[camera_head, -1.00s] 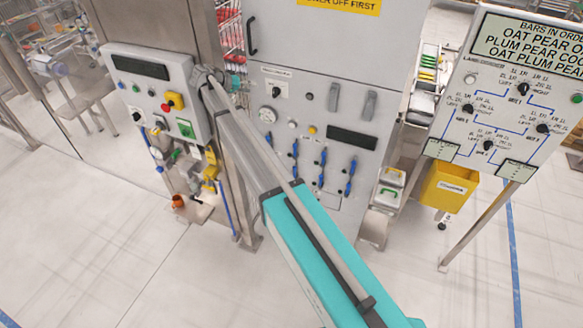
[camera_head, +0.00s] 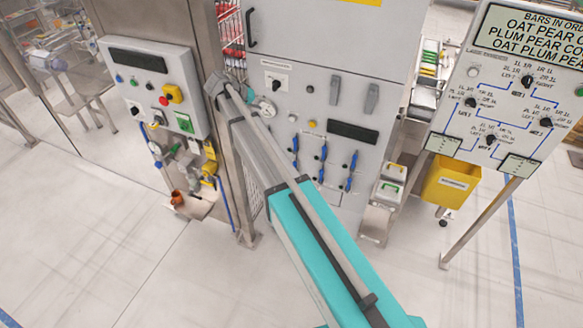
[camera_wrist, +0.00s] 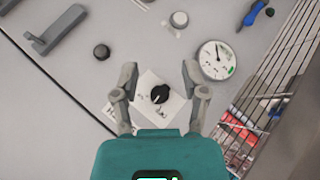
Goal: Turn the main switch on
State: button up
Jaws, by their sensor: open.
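The main switch looks to be a black rotary knob (camera_wrist: 160,95) on a white label plate on the grey cabinet front. It also shows in the head view as a small black knob (camera_head: 276,86). The label text is too small to read. My gripper (camera_wrist: 160,74) is open, with one finger on each side of the knob plate in the wrist view. The knob lies between the fingers; I see no contact, and the gap in depth is hard to tell. In the head view my gripper (camera_head: 247,90) is small and partly hidden by my arm, left of the knob.
A round gauge (camera_wrist: 217,60) sits close right of my right finger. A dark round button (camera_wrist: 101,52), a pale knob (camera_wrist: 179,19) and a grey handle (camera_wrist: 54,30) are on the same panel. A wire rack (camera_wrist: 265,95) stands beyond the cabinet edge.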

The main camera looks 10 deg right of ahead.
jog(key=s+d+f+g+y+b, duration=0.1)
jog(key=s+d+f+y+b, duration=0.1)
jog(key=s+f, duration=0.4)
jog(key=s+d+f+n+g+y+b, duration=0.1)
jog(key=s+d+f+y+b, duration=0.2)
jog(key=s, duration=1)
jog(key=shift+s+d+f+n+b, duration=0.25)
jog(key=shift+d+f+b, duration=0.4)
jog(key=shift+f+b, duration=1.15)
jog(key=shift+w+f+p, duration=0.1)
jog(key=shift+f+p, duration=0.2)
jog(key=shift+p, duration=0.05)
